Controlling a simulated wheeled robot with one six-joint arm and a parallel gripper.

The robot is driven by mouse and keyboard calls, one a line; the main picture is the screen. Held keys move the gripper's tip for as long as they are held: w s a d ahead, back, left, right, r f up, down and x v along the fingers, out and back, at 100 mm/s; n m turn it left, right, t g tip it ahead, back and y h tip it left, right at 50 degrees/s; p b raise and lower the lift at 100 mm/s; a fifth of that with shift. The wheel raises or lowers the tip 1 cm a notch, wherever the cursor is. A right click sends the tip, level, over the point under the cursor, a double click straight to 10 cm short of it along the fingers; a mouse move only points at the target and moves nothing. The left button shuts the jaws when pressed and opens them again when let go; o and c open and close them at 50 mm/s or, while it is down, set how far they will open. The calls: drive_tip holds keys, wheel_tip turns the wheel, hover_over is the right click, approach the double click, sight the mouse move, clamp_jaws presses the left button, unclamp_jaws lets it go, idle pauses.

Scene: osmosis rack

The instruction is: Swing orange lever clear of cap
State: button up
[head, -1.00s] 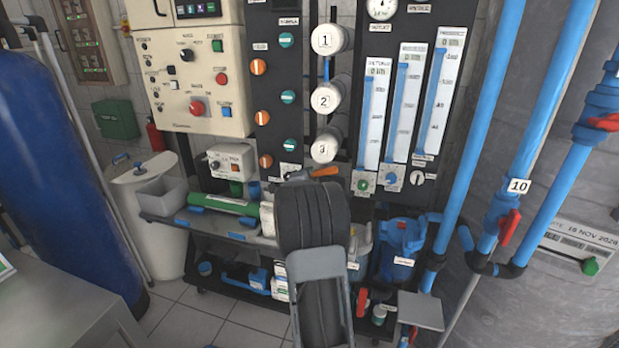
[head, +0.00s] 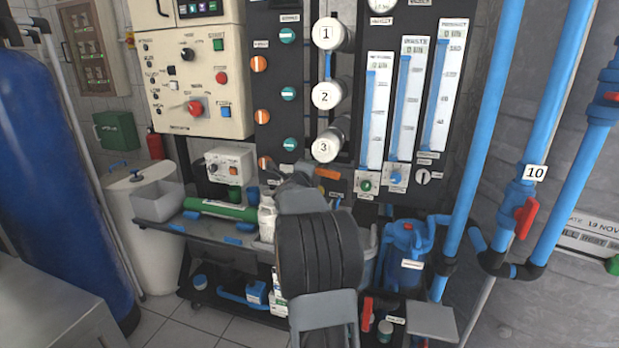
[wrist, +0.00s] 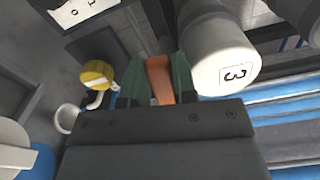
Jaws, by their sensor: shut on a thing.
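The orange lever (wrist: 159,82) stands between the green fingers of my gripper (wrist: 158,82) in the wrist view, and the gripper is shut on it. The white cap numbered 3 (wrist: 226,72) is right beside the lever and right finger, on their right. I cannot tell whether they touch. In the head view an orange part of the lever (head: 327,173) shows just below cap 3 (head: 324,147). My gripper (head: 303,171) is there largely hidden behind my dark wrist. The lever's pivot is hidden.
Caps 2 (head: 325,96) and 1 (head: 326,34) are stacked above cap 3. Flow meters (head: 376,110) stand to the right. A yellow knob (wrist: 97,74) is left of the fingers in the wrist view. A green cylinder (head: 220,209) lies on the shelf.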

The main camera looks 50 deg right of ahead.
drive_tip(key=shift+r, duration=0.1)
idle(0.3)
drive_tip(key=o, duration=0.8)
drive_tip(key=shift+o, duration=0.6)
drive_tip(key=shift+r, duration=0.15)
